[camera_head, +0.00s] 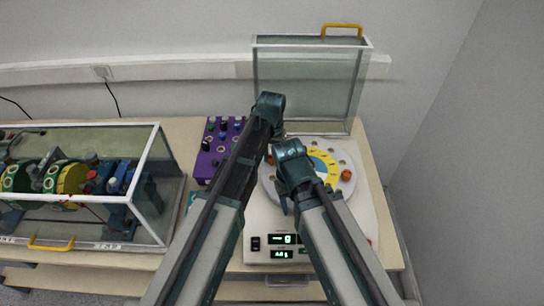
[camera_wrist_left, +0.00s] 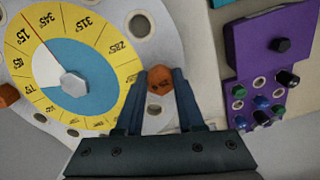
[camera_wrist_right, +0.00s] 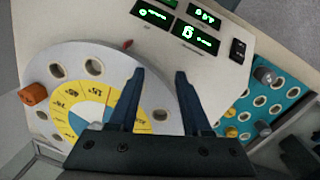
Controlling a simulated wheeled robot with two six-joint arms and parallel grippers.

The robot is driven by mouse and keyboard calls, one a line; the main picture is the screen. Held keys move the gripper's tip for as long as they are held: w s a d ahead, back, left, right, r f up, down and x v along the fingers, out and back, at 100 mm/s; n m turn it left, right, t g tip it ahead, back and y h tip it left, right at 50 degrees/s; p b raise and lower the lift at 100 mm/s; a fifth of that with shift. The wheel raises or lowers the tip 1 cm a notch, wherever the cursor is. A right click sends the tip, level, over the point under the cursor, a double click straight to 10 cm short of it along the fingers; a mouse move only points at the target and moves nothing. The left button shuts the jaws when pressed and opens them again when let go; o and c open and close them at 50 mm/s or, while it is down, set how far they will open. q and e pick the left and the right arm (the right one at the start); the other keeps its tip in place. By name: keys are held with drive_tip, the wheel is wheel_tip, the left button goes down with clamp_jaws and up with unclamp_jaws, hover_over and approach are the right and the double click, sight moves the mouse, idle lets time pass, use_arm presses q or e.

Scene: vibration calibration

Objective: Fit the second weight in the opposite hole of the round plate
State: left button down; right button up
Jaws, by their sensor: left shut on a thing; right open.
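The round plate (camera_head: 325,202) is pale grey with holes around its rim and a yellow, blue and white dial in its middle. One orange weight (camera_head: 346,175) sits at the plate's right side; it also shows in the right wrist view (camera_wrist_right: 33,94). My left gripper (camera_wrist_left: 159,73) is shut on the second orange weight (camera_wrist_left: 160,80) at the plate's rim, across the dial from the first. I cannot tell whether this weight is seated in a hole. My right gripper (camera_wrist_right: 160,74) is open and empty over the plate's rim by the displays; my arm hides most of it in the head view.
The plate is on a white instrument with green displays (camera_head: 283,239). A purple control box (camera_head: 209,165) stands left of it. A raised clear lid (camera_head: 310,85) stands behind. A clear-covered machine (camera_head: 150,150) fills the left of the table.

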use_arm(q)
drive_tip(key=shift+c, duration=2.2)
unclamp_jaws()
drive_tip(key=shift+r, duration=0.1)
wheel_tip(320, 180, up, 14)
drive_tip(key=p, duration=1.4)
drive_tip(key=shift+f, duration=0.2)
use_arm(e)
wheel_tip(320, 180, up, 14)
drive_tip(key=shift+f, duration=0.15)
use_arm(q)
drive_tip(key=shift+m+y, duration=0.3)
drive_tip(key=shift+y, duration=0.3)
drive_tip(key=s+a+f+b, duration=0.2)
drive_tip(key=s+f+b, duration=0.2)
drive_tip(key=s, duration=0.2)
drive_tip(key=s+a+f+b, duration=0.2)
drive_tip(key=s+f+b, duration=0.2)
drive_tip(key=s, duration=0.2)
drive_tip(key=s+a+f+b, duration=0.2)
drive_tip(key=s+f+b, duration=0.2)
drive_tip(key=s, duration=0.2)
drive_tip(key=shift+s, duration=0.35)
use_arm(e)
wheel_tip(320, 180, down, 12)
drive_tip(key=shift+f, duration=0.1)
